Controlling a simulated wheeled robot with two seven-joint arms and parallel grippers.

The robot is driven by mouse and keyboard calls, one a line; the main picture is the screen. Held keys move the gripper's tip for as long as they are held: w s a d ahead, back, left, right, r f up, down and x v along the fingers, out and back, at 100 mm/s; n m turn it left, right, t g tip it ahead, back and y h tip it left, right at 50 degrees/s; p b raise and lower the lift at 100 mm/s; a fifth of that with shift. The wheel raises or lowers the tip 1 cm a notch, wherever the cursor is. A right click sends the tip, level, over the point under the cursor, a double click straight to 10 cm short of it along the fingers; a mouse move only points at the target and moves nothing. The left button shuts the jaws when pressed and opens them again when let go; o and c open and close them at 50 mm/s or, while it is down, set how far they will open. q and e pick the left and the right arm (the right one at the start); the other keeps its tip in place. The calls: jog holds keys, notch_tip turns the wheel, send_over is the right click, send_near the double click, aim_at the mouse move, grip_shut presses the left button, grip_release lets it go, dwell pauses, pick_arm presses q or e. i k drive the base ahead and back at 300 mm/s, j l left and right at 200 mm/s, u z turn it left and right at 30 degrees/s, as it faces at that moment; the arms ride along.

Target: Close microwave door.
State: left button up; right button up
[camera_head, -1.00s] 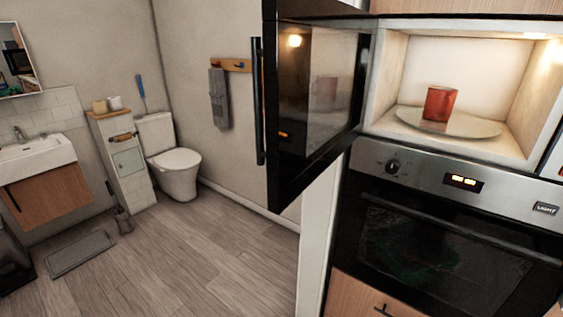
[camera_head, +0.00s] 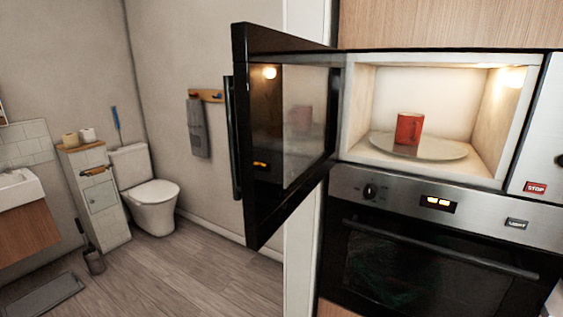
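The microwave door (camera_head: 285,125) stands wide open, swung out to the left of the lit cavity. It has a black frame, a dark glass pane and a long vertical black handle (camera_head: 232,137) on its outer left edge. The microwave cavity (camera_head: 482,112) is to its right, with a glass turntable plate (camera_head: 450,149) inside. A red-orange mug (camera_head: 408,129) stands on the plate. Neither of my grippers is in view.
An oven (camera_head: 425,260) with a dial and lit display sits below the microwave. A red STOP button (camera_head: 535,187) is on the panel at right.

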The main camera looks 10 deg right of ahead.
aim_at(284, 103)
jog(key=i+j+z, duration=0.3)
jog(key=j, duration=0.3)
jog(key=i+j+z, duration=0.15)
jog(key=j, duration=0.2)
jog(key=i+j+z, duration=0.15)
jog(key=j, duration=0.2)
jog(key=i+j+z, duration=0.15)
jog(key=j, duration=0.2)
jog(key=z, duration=1)
